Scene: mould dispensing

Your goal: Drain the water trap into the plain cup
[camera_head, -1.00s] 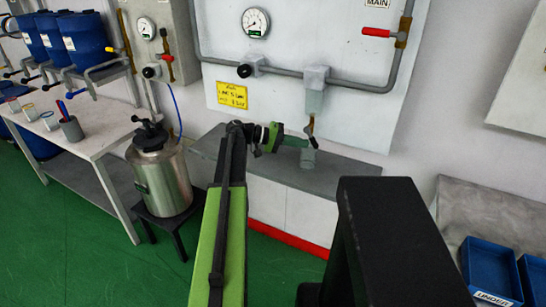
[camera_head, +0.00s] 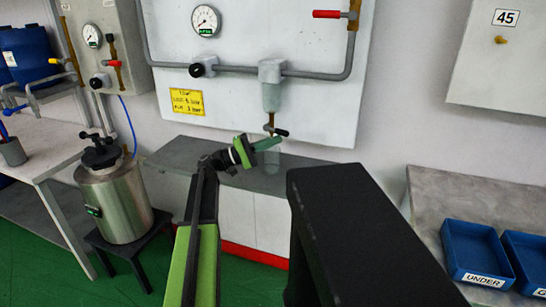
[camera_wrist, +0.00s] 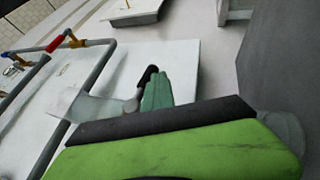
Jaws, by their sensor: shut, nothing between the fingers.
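The clear water trap (camera_head: 271,96) hangs from the pipe on the white panel. It also shows in the wrist view (camera_wrist: 92,108). Below it is a brass drain valve with a black handle (camera_head: 281,132) sticking out to the right. My gripper (camera_head: 275,142) is shut and empty, its green fingertips just below that handle. In the wrist view the fingertips (camera_wrist: 157,88) are right beside the handle's black end (camera_wrist: 149,74); I cannot tell whether they touch. A pale, see-through cup (camera_head: 269,162) stands on the grey bench below the valve, partly behind my gripper. Its water level is unclear.
A pressure gauge (camera_head: 205,21), a black knob (camera_head: 197,70) and a red-handled valve (camera_head: 328,14) are on the panel. A steel canister (camera_head: 116,200) stands at the left on a black stool. Blue trays (camera_head: 472,249) lie on a table at the right.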

